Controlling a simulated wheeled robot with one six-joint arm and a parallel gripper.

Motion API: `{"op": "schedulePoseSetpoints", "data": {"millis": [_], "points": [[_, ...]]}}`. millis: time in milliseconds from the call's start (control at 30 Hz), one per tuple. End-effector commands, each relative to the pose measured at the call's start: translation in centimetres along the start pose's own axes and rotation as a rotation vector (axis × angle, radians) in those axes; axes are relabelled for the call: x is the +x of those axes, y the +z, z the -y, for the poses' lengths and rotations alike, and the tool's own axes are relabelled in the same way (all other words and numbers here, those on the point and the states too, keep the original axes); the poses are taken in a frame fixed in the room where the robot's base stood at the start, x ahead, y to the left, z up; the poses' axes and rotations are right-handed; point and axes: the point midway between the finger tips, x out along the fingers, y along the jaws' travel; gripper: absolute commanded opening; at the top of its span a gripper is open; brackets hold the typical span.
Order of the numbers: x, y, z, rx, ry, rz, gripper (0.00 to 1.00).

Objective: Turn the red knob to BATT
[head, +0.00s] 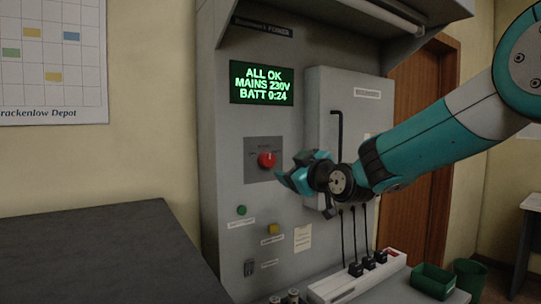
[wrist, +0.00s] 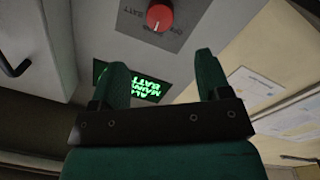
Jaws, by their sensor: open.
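The red knob (head: 266,159) sits on a square grey plate (head: 252,174) on the console panel, below the green-lit display. My gripper (head: 287,180) is just right of and below the knob in the head view. In the wrist view my gripper (wrist: 160,64) is open and empty, its two fingers apart from the knob.
The display (head: 262,82) reads ALL OK, MAINS 230V, BATT 0:24. A green button (head: 241,210) and a yellow button (head: 273,229) are below the knob. A grey cabinet with a dark handle (head: 337,135) stands right. A power strip (head: 352,278) with plugs lies below.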

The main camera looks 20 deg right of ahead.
Motion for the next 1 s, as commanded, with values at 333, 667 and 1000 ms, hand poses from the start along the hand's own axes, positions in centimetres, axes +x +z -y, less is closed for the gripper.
{"op": "schedulePoseSetpoints", "data": {"millis": [333, 667, 1000], "points": [[8.0, -0.4, -0.1, 0.002, -0.004, 0.002, 0.70], [11.7, -0.1, 0.0, 0.001, -0.001, 0.001, 0.70], [11.9, 0.1, 0.1, 0.001, -0.001, 0.002, 0.64]]}}
